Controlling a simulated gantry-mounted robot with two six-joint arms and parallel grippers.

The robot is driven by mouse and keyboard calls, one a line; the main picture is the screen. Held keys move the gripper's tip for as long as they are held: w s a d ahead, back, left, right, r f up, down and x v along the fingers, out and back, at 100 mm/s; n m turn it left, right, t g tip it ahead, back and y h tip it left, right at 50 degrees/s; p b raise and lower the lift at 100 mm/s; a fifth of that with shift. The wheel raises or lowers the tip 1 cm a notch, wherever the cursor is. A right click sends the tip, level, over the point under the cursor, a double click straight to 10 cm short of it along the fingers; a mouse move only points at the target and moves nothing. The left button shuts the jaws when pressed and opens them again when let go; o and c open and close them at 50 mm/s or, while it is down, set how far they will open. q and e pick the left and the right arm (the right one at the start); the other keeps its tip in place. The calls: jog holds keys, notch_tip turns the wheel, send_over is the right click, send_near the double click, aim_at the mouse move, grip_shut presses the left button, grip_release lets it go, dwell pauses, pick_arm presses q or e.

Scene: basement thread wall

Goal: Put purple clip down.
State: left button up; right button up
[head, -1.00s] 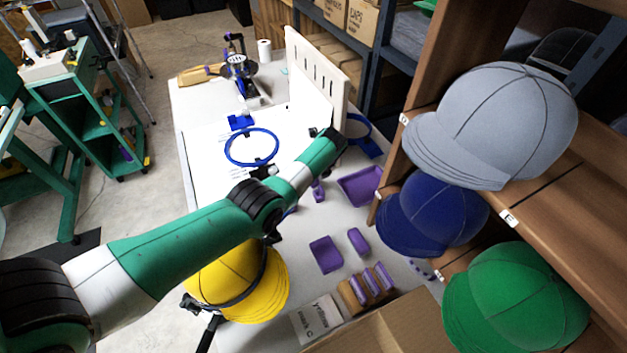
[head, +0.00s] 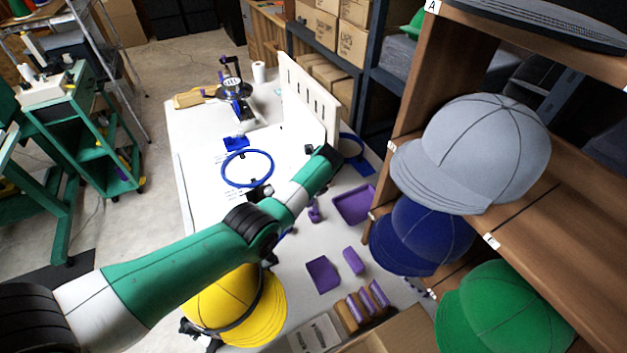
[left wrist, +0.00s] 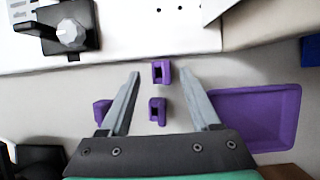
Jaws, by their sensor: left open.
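My left gripper (left wrist: 160,74) is open in the left wrist view, its two grey fingers spread. One purple clip (left wrist: 161,72) lies between the fingertips, with a gap on either side. A second purple clip (left wrist: 157,111) lies further back between the fingers. A third purple piece (left wrist: 102,112) is partly hidden beside the left finger. A purple tray (left wrist: 262,118) is at the right finger. In the head view a purple clip (head: 315,212) stands on the white table (head: 290,325), just under my left arm, whose wrist hides the fingers. My right gripper is not in view.
A white slotted board (head: 308,100) stands behind my wrist. A blue hoop (head: 247,168) lies left of it, and the purple tray (head: 354,205) to its right. A yellow cap (head: 235,305) is near the forearm. A shelf with caps (head: 470,155) bounds the right side.

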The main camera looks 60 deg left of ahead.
pick_arm(q)
jog(key=p+v, duration=0.4)
jog(key=v, duration=0.5)
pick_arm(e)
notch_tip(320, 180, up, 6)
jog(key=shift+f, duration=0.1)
pick_arm(q)
jog(key=shift+d+r, duration=0.1)
jog(key=shift+r, duration=0.05)
